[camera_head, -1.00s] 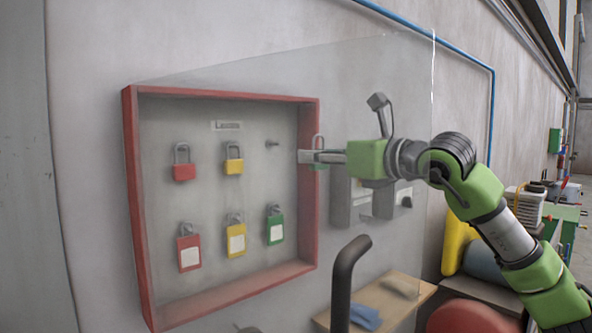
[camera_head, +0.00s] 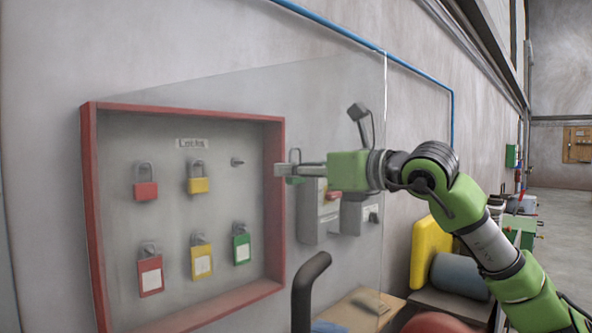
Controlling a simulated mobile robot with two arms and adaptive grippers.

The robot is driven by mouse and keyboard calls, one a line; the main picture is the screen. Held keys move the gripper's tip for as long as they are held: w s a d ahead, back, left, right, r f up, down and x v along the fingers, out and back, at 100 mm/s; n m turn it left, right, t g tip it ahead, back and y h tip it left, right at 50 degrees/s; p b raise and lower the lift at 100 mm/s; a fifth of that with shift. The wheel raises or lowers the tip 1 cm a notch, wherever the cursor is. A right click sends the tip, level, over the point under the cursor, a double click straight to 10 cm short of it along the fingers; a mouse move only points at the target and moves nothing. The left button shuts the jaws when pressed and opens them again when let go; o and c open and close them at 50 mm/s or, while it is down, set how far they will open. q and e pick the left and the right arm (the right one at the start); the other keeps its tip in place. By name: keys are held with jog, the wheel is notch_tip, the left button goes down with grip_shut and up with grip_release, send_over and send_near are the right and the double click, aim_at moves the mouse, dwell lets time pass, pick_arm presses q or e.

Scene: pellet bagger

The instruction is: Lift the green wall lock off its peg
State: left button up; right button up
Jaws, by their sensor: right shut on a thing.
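My right gripper (camera_head: 283,170) is shut on a green lock (camera_head: 295,180), whose grey shackle shows above the fingers. The fingers hide much of its body. It shows just right of the red-framed lock box's right edge (camera_head: 275,210). Inside the box, a bare peg (camera_head: 237,162) sticks out in the upper row, to the left of the gripper. Another green lock (camera_head: 241,245), with a white label, hangs below that peg. My left gripper is not in view.
Red locks (camera_head: 146,190) and yellow locks (camera_head: 198,185) hang in the box. A clear pane (camera_head: 345,95) spans the box and the wall to its right. Grey wall boxes (camera_head: 318,215) show behind my right arm. A dark curved bar (camera_head: 306,285) stands in front.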

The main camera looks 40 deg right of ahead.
jog(key=s+b, duration=0.5)
jog(key=s, duration=0.5)
jog(key=shift+d, duration=0.45)
dwell(0.7)
jog(key=shift+r, duration=0.15)
dwell(0.5)
